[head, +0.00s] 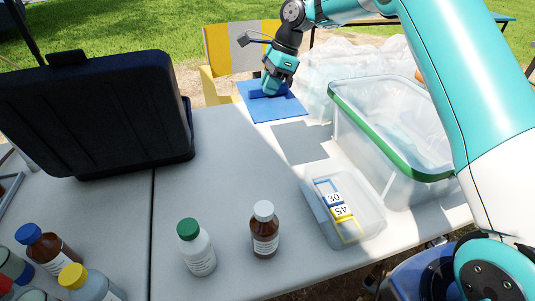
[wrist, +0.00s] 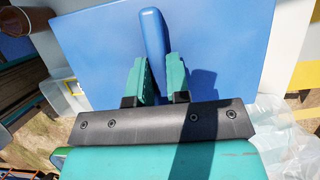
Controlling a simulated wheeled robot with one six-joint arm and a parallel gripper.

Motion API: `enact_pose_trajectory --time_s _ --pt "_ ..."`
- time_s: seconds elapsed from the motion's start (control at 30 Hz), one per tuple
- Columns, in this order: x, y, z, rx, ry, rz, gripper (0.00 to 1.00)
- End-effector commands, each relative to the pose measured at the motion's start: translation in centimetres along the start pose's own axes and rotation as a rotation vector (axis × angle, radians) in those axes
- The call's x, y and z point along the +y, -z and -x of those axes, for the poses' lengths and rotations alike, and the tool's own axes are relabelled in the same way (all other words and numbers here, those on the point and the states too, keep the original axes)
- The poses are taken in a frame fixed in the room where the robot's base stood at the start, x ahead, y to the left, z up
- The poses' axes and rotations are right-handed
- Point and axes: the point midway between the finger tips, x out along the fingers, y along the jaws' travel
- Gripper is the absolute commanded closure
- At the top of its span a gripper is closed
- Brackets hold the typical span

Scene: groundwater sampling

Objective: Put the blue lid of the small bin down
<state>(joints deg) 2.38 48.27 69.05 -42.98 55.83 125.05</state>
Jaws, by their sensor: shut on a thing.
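The blue lid (head: 262,112) is a flat rectangular panel with a raised blue handle bar (wrist: 152,38), at the far edge of the table in the head view. My gripper (head: 269,86) is shut on this handle, with a green finger on each side of it in the wrist view (wrist: 160,76). The lid (wrist: 225,40) fills most of the wrist view and hides what is under it. A grey patch like its shadow lies on the table nearer the camera, so the lid looks held above the top. I cannot tell which container is the small bin.
A large clear box (head: 393,165) with a green rim stands right of a small clear tray (head: 372,222). Clear plastic bags (head: 345,62) lie behind. A black case (head: 95,115) stands left; several bottles stand in front. The middle of the table (head: 225,165) is clear.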

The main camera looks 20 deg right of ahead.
Motion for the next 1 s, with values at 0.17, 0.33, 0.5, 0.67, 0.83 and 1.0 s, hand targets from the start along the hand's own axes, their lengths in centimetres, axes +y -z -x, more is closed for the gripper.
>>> enact_pose_trajectory --time_s 0.17,0.33,0.5,0.67,0.83,1.0 --pt "0.1 1.7 -4.3 0.000 -0.007 -0.004 1.00" --pt "0.1 3.5 -8.7 0.001 -0.005 -0.003 1.00" --pt "0.1 5.0 -12.2 0.001 -0.004 -0.001 1.00" --pt "0.1 5.7 -13.7 0.001 -0.001 0.000 1.00" --pt "0.1 6.2 -15.1 0.001 -0.003 -0.001 1.00" --pt "0.1 7.3 -17.5 0.001 -0.002 -0.001 1.00"
